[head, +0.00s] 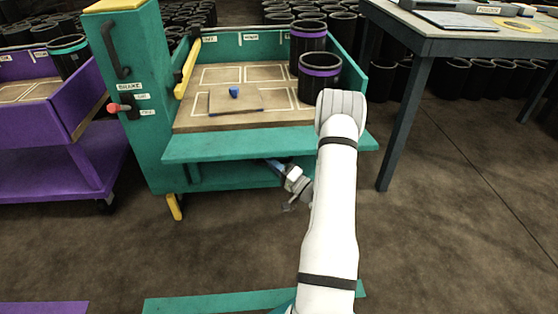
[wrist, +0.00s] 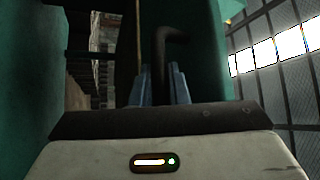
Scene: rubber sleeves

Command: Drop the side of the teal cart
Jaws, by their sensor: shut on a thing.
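The teal cart (head: 158,130) stands in the middle left of the head view. Its near side panel (head: 240,147) sticks outward from the bed edge, with its broad face up, roughly level. My gripper (head: 272,163) reaches in under this panel from the right; its blue fingertips are partly hidden by the panel. In the wrist view the blue fingers (wrist: 160,85) are closed around a dark bent handle (wrist: 172,38). A teal surface (wrist: 205,60) rises behind the handle. Where the handle joins the panel is hard to see.
Two black sleeves with purple bands (head: 319,74) stand on the cart bed at right. A board with a blue knob (head: 234,92) lies mid-bed. A red-knobbed lever (head: 114,107) is on the left post. A purple cart (head: 60,180) stands left, a table (head: 450,40) right. Floor in front is open.

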